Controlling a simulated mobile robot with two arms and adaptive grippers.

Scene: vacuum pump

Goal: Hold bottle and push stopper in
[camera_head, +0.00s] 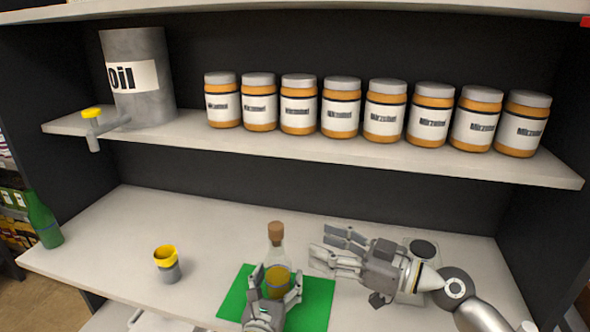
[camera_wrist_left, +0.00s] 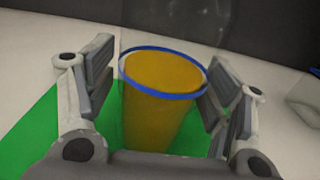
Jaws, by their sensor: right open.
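The bottle (camera_head: 277,245) is clear glass with amber liquid low inside and stands upright on a green mat (camera_head: 318,294). A brown cork stopper (camera_head: 276,231) sits in the top of its neck. My left gripper (camera_head: 277,283) has its fingers on both sides of the bottle's lower part. In the left wrist view, the amber liquid (camera_wrist_left: 160,95) lies between the finger pads, close to both; whether they press on the glass I cannot tell. My right gripper (camera_head: 335,248) is open and empty, fingers pointing left, to the right of the bottle.
A grey cup with yellow rim (camera_head: 168,266) stands left of the mat, a green bottle (camera_head: 43,221) at the far left. Above, a shelf (camera_head: 330,150) holds several jars (camera_head: 340,107) and an oil drum (camera_head: 145,88) with a yellow-handled tap. A pale device lies behind my right gripper.

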